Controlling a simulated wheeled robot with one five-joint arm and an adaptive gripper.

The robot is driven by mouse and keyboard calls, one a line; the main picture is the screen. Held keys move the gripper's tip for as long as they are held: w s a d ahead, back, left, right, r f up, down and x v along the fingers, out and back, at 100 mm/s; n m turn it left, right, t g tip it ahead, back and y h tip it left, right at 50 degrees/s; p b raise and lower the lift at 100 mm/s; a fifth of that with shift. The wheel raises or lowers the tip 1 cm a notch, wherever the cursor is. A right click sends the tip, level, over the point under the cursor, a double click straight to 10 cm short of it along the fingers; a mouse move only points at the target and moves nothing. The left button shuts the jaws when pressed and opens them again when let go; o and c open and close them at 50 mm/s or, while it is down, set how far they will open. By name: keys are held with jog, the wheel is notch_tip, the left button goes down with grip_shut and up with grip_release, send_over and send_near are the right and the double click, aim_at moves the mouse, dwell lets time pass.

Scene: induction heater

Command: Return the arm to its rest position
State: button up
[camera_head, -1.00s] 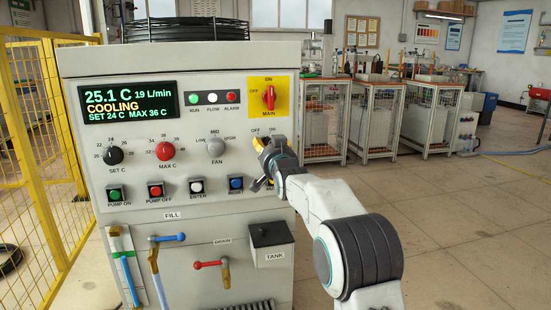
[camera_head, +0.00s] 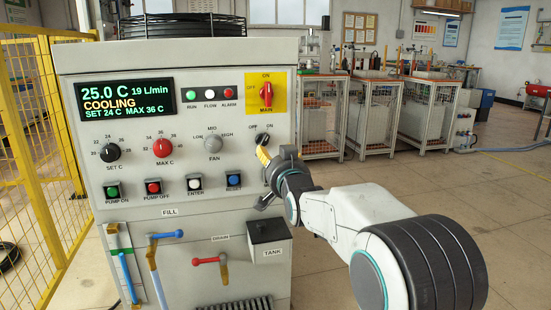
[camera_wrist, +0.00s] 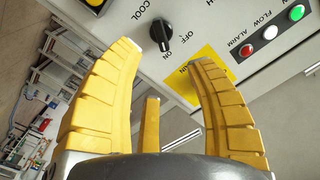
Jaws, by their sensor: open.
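My gripper (camera_head: 264,178) is open and empty in front of the right side of the grey chiller panel (camera_head: 212,150). In the wrist view its yellow fingers (camera_wrist: 165,90) stand apart with nothing between them. A black OFF/ON knob (camera_wrist: 161,34) lies beyond the fingertips in that view, apart from them. The same knob shows just above the gripper in the head view (camera_head: 262,139). My arm reaches in from the lower right. The display (camera_head: 126,98) reads 25.0 C, 19 L/min, COOLING. The red MAIN switch (camera_head: 266,94) points up towards ON.
A yellow mesh fence (camera_head: 35,130) stands at the left. Caged benches (camera_head: 372,115) stand behind. Open floor (camera_head: 500,210) lies to the right.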

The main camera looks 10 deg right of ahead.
jog(key=shift+s, duration=0.1)
dwell(0.3)
jog(key=s+r+n+g+p, duration=0.2)
jog(key=s+r+g+p, duration=0.2)
jog(key=s+p, duration=0.9)
jog(key=s+r+n+g+p, duration=0.2)
jog(key=s+r+g+p, duration=0.3)
jog(key=s+p, duration=0.7)
jog(key=s+r+n+g+p, duration=0.2)
jog(key=s+r+g+p, duration=0.3)
jog(key=s+p, duration=0.8)
jog(key=s+r, duration=0.2)
jog(key=s, duration=0.1)
jog(key=shift+s+a+r+p, duration=0.2)
jog(key=shift+s+r+p, duration=0.05)
jog(key=shift+r+p, duration=0.1)
